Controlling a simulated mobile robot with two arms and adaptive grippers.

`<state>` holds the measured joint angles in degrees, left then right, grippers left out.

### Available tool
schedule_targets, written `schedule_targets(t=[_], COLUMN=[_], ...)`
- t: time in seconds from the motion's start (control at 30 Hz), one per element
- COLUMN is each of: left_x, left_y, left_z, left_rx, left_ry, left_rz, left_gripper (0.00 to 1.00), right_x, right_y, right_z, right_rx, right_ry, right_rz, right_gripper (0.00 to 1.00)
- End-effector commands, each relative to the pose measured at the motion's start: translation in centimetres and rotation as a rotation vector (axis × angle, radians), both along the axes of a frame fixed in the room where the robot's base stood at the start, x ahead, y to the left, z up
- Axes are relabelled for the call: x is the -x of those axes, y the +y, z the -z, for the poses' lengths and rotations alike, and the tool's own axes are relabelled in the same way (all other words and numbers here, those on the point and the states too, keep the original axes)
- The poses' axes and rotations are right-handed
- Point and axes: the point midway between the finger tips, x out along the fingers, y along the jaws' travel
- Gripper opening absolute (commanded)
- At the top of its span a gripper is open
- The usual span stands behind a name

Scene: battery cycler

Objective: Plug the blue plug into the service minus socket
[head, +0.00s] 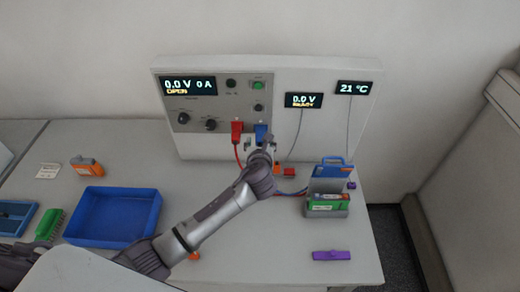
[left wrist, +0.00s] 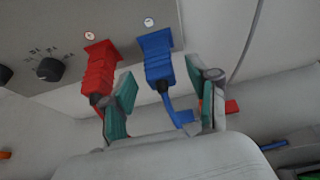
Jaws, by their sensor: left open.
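The blue plug (head: 261,131) is at the lower edge of the cycler's grey front panel (head: 221,98), right of the red plug (head: 237,131). In the left wrist view, the blue plug (left wrist: 157,60) has its flared end against the panel and its cable hanging down; it appears seated there. My left gripper (head: 259,146) is just below and in front of it. Its fingers (left wrist: 163,98) are open, one on each side of the blue plug's lower part, with gaps visible. The red plug (left wrist: 100,70) is close behind the left finger. My right gripper is out of view.
A green battery in a grey holder (head: 327,212) stands right of my arm, with a blue part behind it. A blue tray (head: 113,214), an orange item (head: 86,166) and a purple piece (head: 331,255) lie on the table (head: 280,240). The front right is mostly free.

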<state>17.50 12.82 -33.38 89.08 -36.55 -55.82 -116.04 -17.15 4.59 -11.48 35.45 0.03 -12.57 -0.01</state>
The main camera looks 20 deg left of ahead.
Motion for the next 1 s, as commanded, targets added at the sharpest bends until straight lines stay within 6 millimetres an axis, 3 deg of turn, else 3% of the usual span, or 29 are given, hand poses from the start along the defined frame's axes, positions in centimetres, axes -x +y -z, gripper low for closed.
schedule_targets(t=[0.5,0.7,1.0], left_x=[8.7,9.9,9.9], left_y=[-2.5,-2.8,-2.9], left_z=[-3.7,-4.3,-4.3], left_rx=[0.001,-0.001,-0.001], left_ry=[0.0,-0.001,0.0], left_rz=[0.002,0.001,0.001], left_gripper=[0.6,0.6,0.6], right_x=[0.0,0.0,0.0], right_y=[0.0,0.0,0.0], right_z=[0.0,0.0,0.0], right_rx=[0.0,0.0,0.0], right_ry=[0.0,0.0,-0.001], right_rz=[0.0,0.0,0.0], right_gripper=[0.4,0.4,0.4])
